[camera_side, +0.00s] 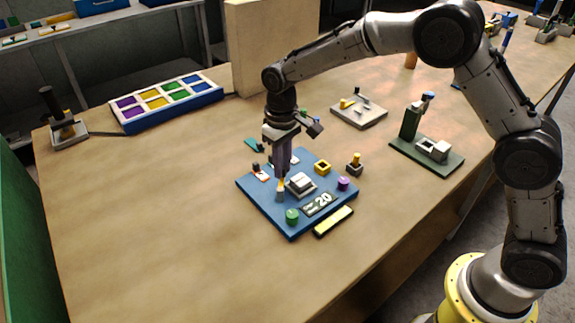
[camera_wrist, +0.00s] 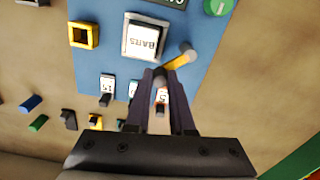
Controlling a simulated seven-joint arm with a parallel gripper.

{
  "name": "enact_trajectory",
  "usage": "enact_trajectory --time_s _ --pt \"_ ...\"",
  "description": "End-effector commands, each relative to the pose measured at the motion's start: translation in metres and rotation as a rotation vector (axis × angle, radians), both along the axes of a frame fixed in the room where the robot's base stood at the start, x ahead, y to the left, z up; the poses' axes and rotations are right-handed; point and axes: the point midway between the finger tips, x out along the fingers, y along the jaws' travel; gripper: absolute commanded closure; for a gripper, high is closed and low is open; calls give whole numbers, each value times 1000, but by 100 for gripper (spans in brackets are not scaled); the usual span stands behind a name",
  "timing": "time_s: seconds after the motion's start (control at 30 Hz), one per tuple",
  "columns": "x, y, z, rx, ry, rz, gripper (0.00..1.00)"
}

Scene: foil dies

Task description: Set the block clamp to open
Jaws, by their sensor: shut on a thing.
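A blue board (camera_side: 262,203) lies on the table and carries several controls. A yellow lever with a grey round end (camera_wrist: 182,57) sits beside a white block marked BARS (camera_wrist: 145,38); it appears to be the block clamp, though no label shows. In the side view its grey base (camera_side: 280,196) is under my fingertips. My gripper (camera_wrist: 158,75) points down, with its fingertips at the lever's near end, shut on the lever. The white block also shows in the side view (camera_side: 300,183), just right of the lever.
The board also holds a green knob (camera_side: 291,216), a purple knob (camera_side: 343,183), a yellow square frame (camera_side: 322,167) and a display reading 20 (camera_side: 318,204). Small labelled switches (camera_wrist: 107,88) stand close by my fingers. The table left of the board is clear.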

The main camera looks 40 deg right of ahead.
Motion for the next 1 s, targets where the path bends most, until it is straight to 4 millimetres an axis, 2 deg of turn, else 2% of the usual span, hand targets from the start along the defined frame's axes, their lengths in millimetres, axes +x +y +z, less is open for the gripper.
enact_trajectory --time_s 0.6,1.0 --pt "14 22 2 0 -6 565 100" --pt "15 31 2 0 -5 776 100"
